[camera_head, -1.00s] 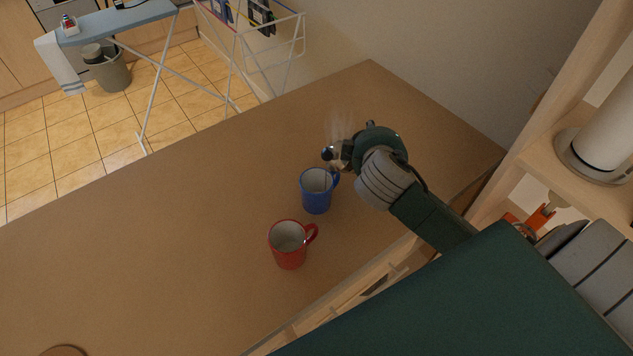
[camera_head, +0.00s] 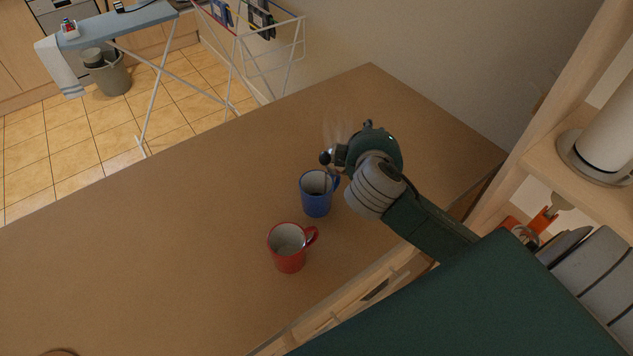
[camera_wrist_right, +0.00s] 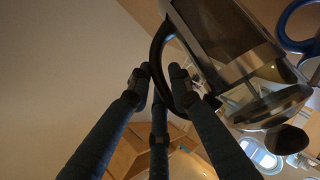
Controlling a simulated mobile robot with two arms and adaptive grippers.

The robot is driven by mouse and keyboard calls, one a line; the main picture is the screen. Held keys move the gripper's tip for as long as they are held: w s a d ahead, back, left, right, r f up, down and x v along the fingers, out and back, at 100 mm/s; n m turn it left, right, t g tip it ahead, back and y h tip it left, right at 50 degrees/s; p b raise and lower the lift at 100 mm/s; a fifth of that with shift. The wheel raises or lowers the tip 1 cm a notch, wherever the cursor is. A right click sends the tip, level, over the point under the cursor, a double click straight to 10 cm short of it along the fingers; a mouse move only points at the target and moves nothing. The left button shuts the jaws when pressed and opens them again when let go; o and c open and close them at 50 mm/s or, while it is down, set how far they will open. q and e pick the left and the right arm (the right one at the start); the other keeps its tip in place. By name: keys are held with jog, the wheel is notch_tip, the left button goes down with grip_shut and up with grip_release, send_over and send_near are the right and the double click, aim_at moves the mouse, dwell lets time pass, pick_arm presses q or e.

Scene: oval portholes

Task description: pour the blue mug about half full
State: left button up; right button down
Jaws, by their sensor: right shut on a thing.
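The blue mug (camera_head: 316,199) stands upright on the table, its pale inside partly visible; I cannot tell how full it is. My right gripper (camera_head: 345,158) is just behind and right of its rim. In the wrist view the right gripper (camera_wrist_right: 160,80) is shut on the black handle of a glass coffee press (camera_wrist_right: 215,42). The press is tilted and holds dark liquid. In the head view only its dark knob (camera_head: 325,158) shows clearly, with a thin dark line below it at the mug's mouth. The blue mug's handle (camera_wrist_right: 288,28) shows beside the press. My left gripper is out of view.
A red mug (camera_head: 288,249) stands in front of the blue mug, its handle towards the right. A wooden shelf (camera_head: 545,155) rises at the right, and a wall borders the table's far right side.

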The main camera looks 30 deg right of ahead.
jog(key=shift+a+r+n+t+h+b, duration=0.2)
jog(key=shift+a+r+n+h+b, duration=0.2)
jog(key=shift+r, duration=0.25)
jog(key=shift+a+r+n+t+h+b, duration=0.2)
jog(key=shift+a+r+n+h+b, duration=0.15)
jog(key=shift+r, duration=0.25)
dwell(1.8)
